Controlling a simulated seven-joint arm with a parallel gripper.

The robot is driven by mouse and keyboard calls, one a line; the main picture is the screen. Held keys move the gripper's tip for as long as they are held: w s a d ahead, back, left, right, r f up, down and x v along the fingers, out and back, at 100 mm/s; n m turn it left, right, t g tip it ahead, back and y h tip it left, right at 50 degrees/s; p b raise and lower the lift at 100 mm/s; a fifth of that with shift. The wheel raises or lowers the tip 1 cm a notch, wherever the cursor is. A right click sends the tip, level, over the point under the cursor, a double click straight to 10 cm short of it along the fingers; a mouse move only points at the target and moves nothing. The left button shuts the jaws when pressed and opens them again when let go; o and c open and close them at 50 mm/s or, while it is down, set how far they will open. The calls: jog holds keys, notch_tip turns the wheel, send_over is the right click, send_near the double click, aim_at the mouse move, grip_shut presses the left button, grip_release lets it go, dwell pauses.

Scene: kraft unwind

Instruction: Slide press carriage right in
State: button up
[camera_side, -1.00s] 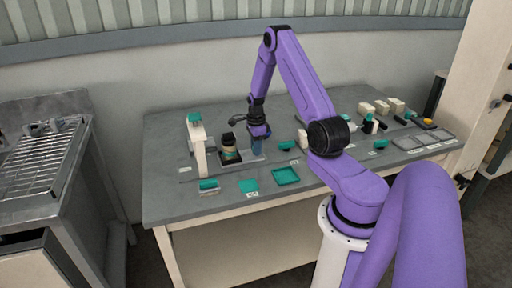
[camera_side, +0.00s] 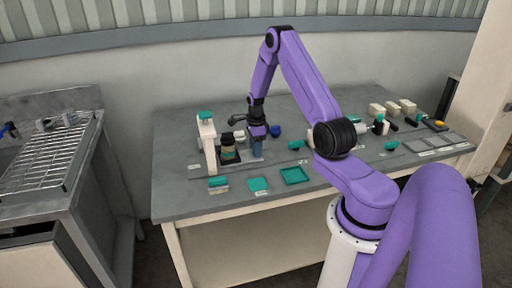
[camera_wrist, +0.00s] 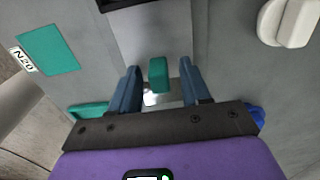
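The white press frame (camera_side: 209,146) with a teal top stands at the left of the bench in the side view. Close to its right side is a dark carriage block (camera_side: 229,158) with a dark jar-like piece on it. My gripper (camera_side: 257,148) is low, just right of the carriage. In the wrist view my gripper (camera_wrist: 160,68) has its two blue fingers spread, one on each side of a small upright teal handle (camera_wrist: 158,76). Gaps show on both sides of the handle. The handle stands over a grey strip (camera_wrist: 160,30); a dark edge shows at the top. Fingertip height relative to the handle is unclear.
A teal pad (camera_side: 258,184) and a teal tray (camera_side: 294,175) lie in front. A white piece (camera_side: 239,135) and a blue knob (camera_side: 275,131) are behind. Several small parts stand to the right. A wire rack (camera_side: 45,150) is left of the bench.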

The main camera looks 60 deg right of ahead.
notch_tip(320, 180, up, 17)
jog(key=shift+r, duration=0.2)
dwell(0.5)
jog(key=s+d+f+t+y, duration=0.6)
jog(key=f, duration=0.1)
jog(key=s+d+f+t+y, duration=0.3)
jog(key=s+d+f, duration=0.1)
jog(key=shift+f, duration=0.25)
jog(key=shift+t+y, duration=0.3)
jog(key=x, duration=1.7)
jog(key=shift+w+a+f, duration=0.1)
jog(key=shift+a+f, duration=0.05)
